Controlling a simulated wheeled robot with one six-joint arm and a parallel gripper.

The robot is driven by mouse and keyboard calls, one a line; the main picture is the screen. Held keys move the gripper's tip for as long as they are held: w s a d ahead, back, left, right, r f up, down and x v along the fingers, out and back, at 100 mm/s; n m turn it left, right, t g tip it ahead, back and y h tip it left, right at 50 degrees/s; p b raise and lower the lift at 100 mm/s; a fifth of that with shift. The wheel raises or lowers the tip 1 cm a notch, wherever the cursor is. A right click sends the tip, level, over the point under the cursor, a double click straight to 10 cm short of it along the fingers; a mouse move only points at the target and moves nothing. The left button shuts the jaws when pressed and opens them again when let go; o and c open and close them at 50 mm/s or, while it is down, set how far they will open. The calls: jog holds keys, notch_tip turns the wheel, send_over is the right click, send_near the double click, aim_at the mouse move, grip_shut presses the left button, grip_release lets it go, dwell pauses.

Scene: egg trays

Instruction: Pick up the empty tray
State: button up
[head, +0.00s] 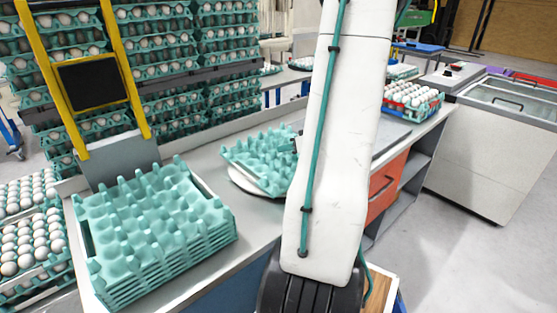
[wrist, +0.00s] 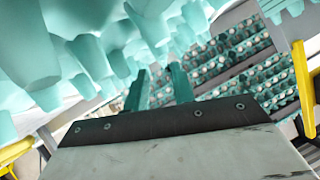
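An empty teal egg tray (head: 262,158) hangs tilted over the bench in the head view, just above a white round plate (head: 240,182). In the wrist view the cups of the tray (wrist: 90,55) fill the upper left, very close. My gripper (wrist: 160,85) shows there as two teal fingers reaching up to the tray's edge, with a narrow gap between them. They appear closed on the tray, though the contact itself is partly hidden by the cups.
A stack of empty teal trays (head: 155,225) stands at the bench's left, by a yellow frame (head: 60,80). Racks of egg-filled trays (head: 165,55) stand behind. A filled tray (head: 412,100) sits at the far right of the bench. A white freezer-like chest (head: 490,150) stands right.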

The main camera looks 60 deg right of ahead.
aim_at(275, 152)
jog(key=x, duration=0.6)
jog(key=shift+a+f, duration=0.1)
jog(key=shift+a, duration=0.1)
grip_shut()
